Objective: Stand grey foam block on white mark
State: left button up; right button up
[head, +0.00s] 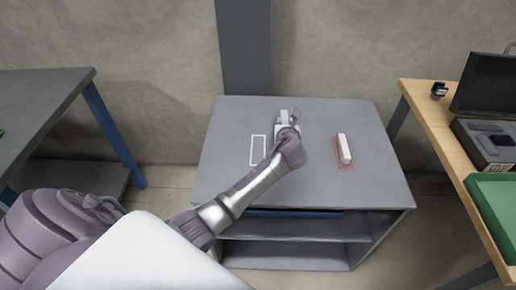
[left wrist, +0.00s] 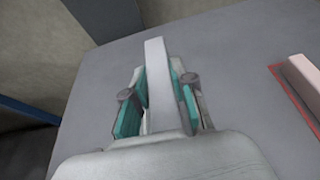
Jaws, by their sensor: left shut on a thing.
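My left gripper (head: 287,121) is over the middle of the grey table, toward its back. It is shut on a pale grey foam block (left wrist: 156,75), which sits between the teal finger pads in the left wrist view. A small part of the block (head: 284,114) shows past the fingers in the head view. I cannot tell whether it touches the table. The white mark (head: 251,150) is an empty rectangular outline on the table, to the left of and nearer than the gripper. My right gripper is not in view.
A pale pink block (head: 344,148) is on a red mark (head: 339,164) right of the gripper. The grey table (head: 220,178) is otherwise clear. A grey post (head: 245,50) stands behind it. A wooden bench (head: 434,118) at right holds a green tray (head: 478,190) and an open black case (head: 482,140).

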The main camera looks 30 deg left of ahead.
pick_arm(q)
send_over(258, 151)
notch_tip(258, 151, down, 5)
jog(key=shift+f, duration=0.1)
notch_tip(258, 151, down, 4)
jog(key=shift+b, duration=0.55)
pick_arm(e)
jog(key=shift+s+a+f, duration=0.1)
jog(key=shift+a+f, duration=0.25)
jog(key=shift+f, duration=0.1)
pick_arm(q)
jog(key=shift+f, duration=0.1)
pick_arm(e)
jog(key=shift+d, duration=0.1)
pick_arm(q)
jog(key=o, duration=0.9)
jog(key=shift+o, duration=0.2)
